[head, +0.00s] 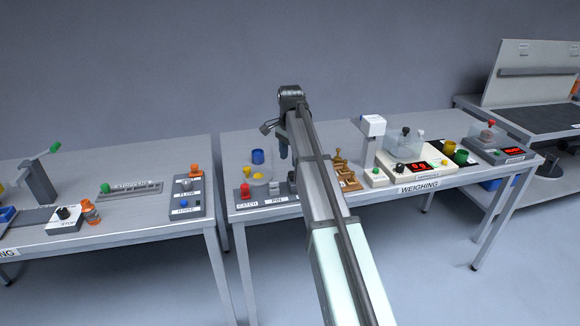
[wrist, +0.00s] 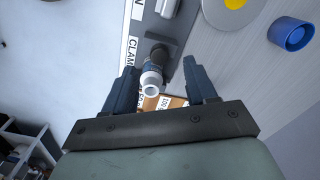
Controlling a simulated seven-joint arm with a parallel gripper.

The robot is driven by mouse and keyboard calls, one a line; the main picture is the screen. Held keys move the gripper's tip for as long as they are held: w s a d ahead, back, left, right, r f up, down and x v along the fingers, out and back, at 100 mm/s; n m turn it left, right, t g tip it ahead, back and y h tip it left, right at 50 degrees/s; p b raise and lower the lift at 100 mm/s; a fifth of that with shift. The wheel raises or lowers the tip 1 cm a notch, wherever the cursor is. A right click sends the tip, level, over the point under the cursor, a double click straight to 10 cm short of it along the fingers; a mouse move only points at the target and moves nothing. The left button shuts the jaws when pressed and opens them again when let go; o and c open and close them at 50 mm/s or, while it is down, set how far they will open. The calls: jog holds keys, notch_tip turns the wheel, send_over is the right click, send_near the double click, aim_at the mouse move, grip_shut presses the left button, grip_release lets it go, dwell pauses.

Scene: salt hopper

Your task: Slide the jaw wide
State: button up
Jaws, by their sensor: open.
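My gripper (wrist: 160,68) is open and empty in the wrist view, one finger on each side of a small fitting. This fitting (wrist: 151,78) has a pale ring-shaped end and stands on a dark block (wrist: 160,47) of a grey panel. It lies between the fingers with gaps on both sides. A cut-off label (wrist: 130,52) beside it reads "CLAM". I cannot tell for certain which part is the sliding jaw. In the head view my gripper (head: 284,146) points down over the weighing bench, and my arm hides much of the clamp area.
A blue cup (wrist: 291,34) and a yellow disc (wrist: 235,3) are near the panel. In the head view, a red knob (head: 245,190) is left of my arm. Brown wooden pieces (head: 345,172), a white post (head: 373,127) and a scale (head: 415,165) stand to the right.

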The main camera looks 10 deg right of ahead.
aim_at(290, 173)
notch_tip(290, 173, up, 8)
dwell(0.4)
jog(key=s+f+n+g+h, duration=0.1)
jog(key=s+f+n, duration=0.1)
jog(key=s+f, duration=1.05)
jog(key=s+a+f+n+g, duration=0.15)
jog(key=s+f, duration=0.45)
jog(key=f, duration=1.3)
jog(key=s+f+n+g+h, duration=0.1)
jog(key=s+f+n+g, duration=0.1)
jog(key=s+f, duration=1)
jog(key=s+a+f+n+g+y, duration=0.1)
jog(key=s+f+n, duration=0.2)
jog(key=s+f, duration=0.8)
jog(key=s+a+f+n+g+y, duration=0.1)
jog(key=s+f+n, duration=0.3)
jog(key=s+f, duration=0.7)
jog(key=s+a, duration=0.1)
jog(key=s, duration=0.4)
jog(key=shift+a, duration=0.15)
